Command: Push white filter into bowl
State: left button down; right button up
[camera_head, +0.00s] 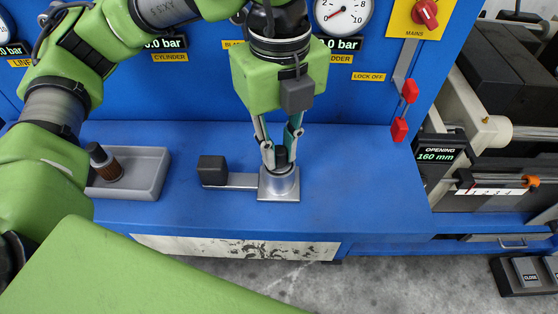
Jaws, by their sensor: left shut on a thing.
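My left gripper (281,160) points down over the small silver metal bowl (279,188), which stands on a square metal plate on the blue bench. The gripper is shut on a dark knob-like top (281,155) at the bowl's mouth. This looks like the top of the white filter, but no white body shows; the part below is hidden by the bowl and fingers. I cannot tell how deep it sits. My right gripper is not in view.
A grey tray (160,178) at left holds a brown filter with a dark knob (106,163). A black block (212,170) on a metal bar stands left of the bowl. Blue bench (360,190) is clear to the right. Red handles (399,129) hang behind at right.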

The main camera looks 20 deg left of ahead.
pick_arm(q)
jog(key=shift+f, duration=0.1)
dwell(0.7)
jog(key=c, duration=1.9)
grip_release()
notch_tip(320, 180, up, 12)
